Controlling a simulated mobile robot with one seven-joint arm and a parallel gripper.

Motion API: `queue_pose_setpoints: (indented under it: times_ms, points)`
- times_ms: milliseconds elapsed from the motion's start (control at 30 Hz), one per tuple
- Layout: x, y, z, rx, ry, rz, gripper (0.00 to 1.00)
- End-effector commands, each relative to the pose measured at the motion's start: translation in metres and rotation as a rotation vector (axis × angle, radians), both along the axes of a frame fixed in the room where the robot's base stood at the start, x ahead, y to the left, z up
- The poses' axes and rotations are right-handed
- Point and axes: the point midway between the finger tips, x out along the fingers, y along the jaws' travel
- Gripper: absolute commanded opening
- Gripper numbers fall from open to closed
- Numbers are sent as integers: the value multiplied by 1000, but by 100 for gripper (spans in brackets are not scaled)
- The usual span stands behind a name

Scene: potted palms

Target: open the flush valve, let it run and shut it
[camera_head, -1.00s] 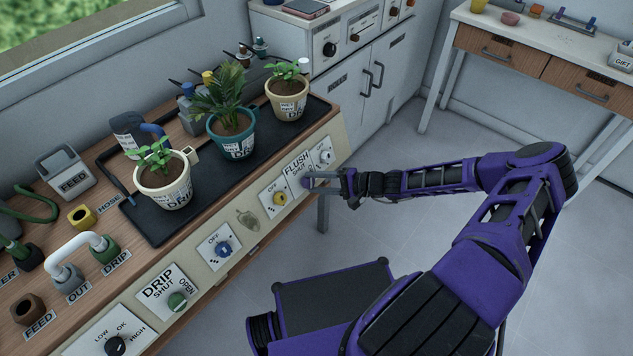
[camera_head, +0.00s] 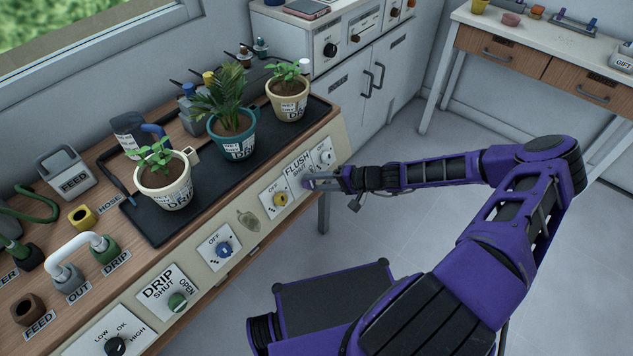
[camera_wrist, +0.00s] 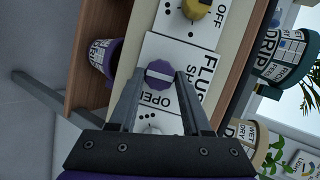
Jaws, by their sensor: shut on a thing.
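The flush valve is a purple knob (camera_wrist: 159,74) on a white plate (camera_wrist: 151,50) lettered FLUSH, SHUT and OPEN. In the wrist view my gripper (camera_wrist: 157,76) has one finger on each side of the knob and is shut on it. The knob's pale bar lies nearly left to right in that picture, slightly tilted; I cannot tell for sure which word it marks. In the head view my gripper (camera_head: 308,182) meets the bench's front panel at the flush plate (camera_head: 298,167) and hides most of the knob.
A yellow knob (camera_head: 280,199) and a white knob (camera_head: 325,157) flank the flush plate closely. Above them stand potted plants, among them a palm in a teal pot (camera_head: 233,142), on a black tray (camera_head: 156,233).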

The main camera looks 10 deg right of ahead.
Motion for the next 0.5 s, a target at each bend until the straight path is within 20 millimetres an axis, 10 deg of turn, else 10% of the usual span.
queue_pose_setpoints:
  times_ms: [167,200,333,500]
  points:
    - [0,0,-1,-2,0,0,0]
    - [0,0,-1,-2,0,0,52]
    - [0,0,-1,-1,0,0,75]
    - [0,0,0,0,0,0,78]
